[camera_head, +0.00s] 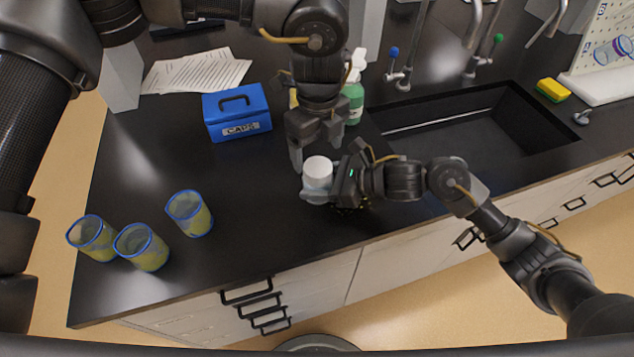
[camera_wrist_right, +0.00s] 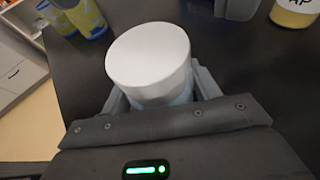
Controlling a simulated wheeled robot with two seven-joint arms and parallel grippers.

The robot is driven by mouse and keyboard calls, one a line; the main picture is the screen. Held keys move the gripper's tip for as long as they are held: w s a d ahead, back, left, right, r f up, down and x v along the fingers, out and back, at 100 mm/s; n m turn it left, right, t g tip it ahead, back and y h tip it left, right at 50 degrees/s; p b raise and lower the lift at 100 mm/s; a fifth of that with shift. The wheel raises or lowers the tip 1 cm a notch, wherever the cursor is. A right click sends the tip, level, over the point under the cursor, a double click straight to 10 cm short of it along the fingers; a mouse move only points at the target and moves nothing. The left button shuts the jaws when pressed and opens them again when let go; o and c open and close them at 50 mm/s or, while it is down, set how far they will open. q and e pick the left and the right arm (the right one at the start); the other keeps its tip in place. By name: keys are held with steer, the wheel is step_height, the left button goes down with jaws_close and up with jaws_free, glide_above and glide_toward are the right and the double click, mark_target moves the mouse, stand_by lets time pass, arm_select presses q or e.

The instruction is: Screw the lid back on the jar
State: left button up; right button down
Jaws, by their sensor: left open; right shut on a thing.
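The jar (camera_head: 317,184) is pale and bluish, near the counter's front edge. The white lid (camera_head: 317,166) sits on top of it; whether it is threaded on cannot be told. In the right wrist view the lid (camera_wrist_right: 148,54) hides most of the jar, whose body (camera_wrist_right: 172,96) shows just beneath. My right gripper (camera_head: 321,192) is shut on the jar's body from the right, one finger on each side. My left gripper (camera_head: 316,150) is open, pointing down just above and behind the lid, apart from it as far as I can see.
A blue CAPS box (camera_head: 237,113) and papers (camera_head: 197,73) lie at the back left. Several blue-rimmed cups (camera_head: 189,214) stand front left. A green bottle (camera_head: 354,101) stands behind my left gripper. The sink (camera_head: 455,130) with taps is at right.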

mark_target(318, 166)
arm_select(q)
steer(key=shift+t, duration=0.6)
steer(key=r, duration=0.1)
steer(key=w+r, duration=0.1)
steer(key=w+a+r, duration=0.1)
steer(key=shift+r, duration=0.35)
steer(key=shift+c, duration=0.3)
steer(key=shift+s+d+r, duration=0.15)
steer(key=shift+s, duration=0.15)
steer(key=shift+s+d+f+g, duration=0.3)
steer(key=shift+s+d+g, duration=0.05)
steer(key=shift+s+g, duration=0.3)
steer(key=shift+f, duration=4)
